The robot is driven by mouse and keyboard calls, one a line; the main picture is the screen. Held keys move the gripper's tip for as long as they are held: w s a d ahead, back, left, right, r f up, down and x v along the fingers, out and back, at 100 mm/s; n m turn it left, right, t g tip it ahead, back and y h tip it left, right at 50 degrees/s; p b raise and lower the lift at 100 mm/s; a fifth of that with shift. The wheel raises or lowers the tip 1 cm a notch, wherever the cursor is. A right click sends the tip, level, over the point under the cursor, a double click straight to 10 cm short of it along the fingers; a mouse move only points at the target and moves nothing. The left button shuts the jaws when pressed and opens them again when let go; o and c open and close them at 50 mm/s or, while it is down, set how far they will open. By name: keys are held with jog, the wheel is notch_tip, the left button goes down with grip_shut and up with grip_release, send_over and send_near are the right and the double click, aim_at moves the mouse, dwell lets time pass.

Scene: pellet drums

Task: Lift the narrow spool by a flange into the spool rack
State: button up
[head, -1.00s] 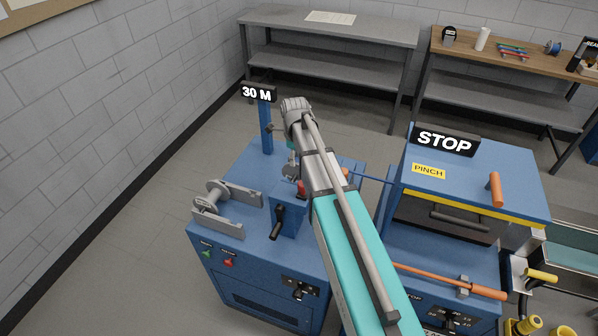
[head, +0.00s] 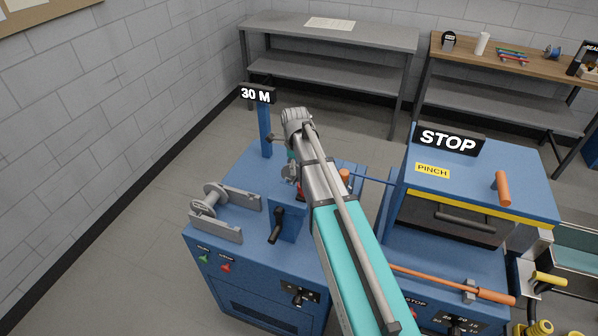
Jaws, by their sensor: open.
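On the left end of the blue machine, a small grey spool-like part (head: 215,192) with a round flange and a hub lies between two grey upright plates (head: 222,234), which look like a rack; I cannot tell whether it is the narrow spool. Another spool (head: 552,52), blue with pale flanges, stands on the far wooden bench. My teal and grey arm reaches over the machine, its wrist above the middle. My gripper (head: 290,172) is mostly hidden below the wrist and behind the arm. It is open, right of the grey plates and apart from them. I see nothing held.
A post with a 30 M sign (head: 256,95) rises behind the plates. A black crank handle (head: 276,226) stands between the plates and my arm. On the right is a blue housing with a STOP sign (head: 449,139) and an orange handle (head: 503,188). Open floor lies left.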

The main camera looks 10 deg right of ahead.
grip_shut()
dwell(0.4)
jog(key=shift+r, duration=0.15)
notch_tip(320, 180, up, 10)
jog(key=p, duration=1)
dwell(0.7)
